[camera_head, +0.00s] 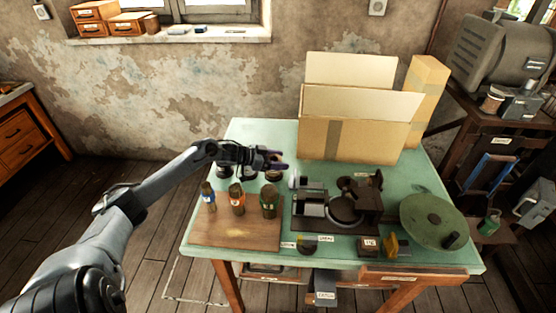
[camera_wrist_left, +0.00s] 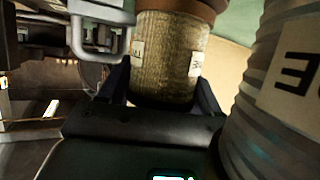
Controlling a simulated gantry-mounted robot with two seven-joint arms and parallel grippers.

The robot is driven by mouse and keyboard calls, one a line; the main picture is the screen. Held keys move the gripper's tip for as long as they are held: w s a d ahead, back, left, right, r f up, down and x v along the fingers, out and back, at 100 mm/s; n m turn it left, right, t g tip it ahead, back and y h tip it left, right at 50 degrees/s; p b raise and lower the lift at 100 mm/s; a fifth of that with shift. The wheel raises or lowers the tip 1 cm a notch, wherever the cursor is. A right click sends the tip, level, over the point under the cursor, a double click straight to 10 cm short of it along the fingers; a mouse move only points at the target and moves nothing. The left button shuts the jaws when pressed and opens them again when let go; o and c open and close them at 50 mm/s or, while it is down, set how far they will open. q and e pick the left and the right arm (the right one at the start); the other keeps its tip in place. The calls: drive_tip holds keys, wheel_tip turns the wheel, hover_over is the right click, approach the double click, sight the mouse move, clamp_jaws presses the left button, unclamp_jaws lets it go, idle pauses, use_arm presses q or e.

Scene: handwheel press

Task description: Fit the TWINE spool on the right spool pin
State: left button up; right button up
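My left gripper (camera_head: 275,160) is over the back left part of the green table, left of the press. In the left wrist view a spool wound with straw-coloured twine (camera_wrist_left: 165,55) sits between its two fingers (camera_wrist_left: 162,90). They appear to press on both sides of it. The spool has a brown end flange and small white labels, too cut off to read. In the head view the spool (camera_head: 273,176) is mostly hidden by the gripper. I cannot make out the right spool pin. My right gripper is not in view.
A ribbed grey cylinder with a label (camera_wrist_left: 285,90) stands close beside the gripper. An open cardboard box (camera_head: 335,140) fills the table's back; a green disc (camera_head: 430,218) lies right.

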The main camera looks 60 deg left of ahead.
use_arm(q)
drive_tip(key=o, duration=0.5)
drive_tip(key=shift+s, duration=0.1)
drive_tip(key=shift+s+a+r, duration=0.15)
drive_tip(key=shift+s+r, duration=0.1)
drive_tip(key=shift+s, duration=0.2)
drive_tip(key=shift+p+v, duration=1.8)
drive_tip(key=shift+v, duration=3)
drive_tip(key=shift+r, duration=0.1)
wheel_tip(320, 180, up, 8)
drive_tip(key=p, duration=0.9)
drive_tip(key=shift+p, duration=0.3)
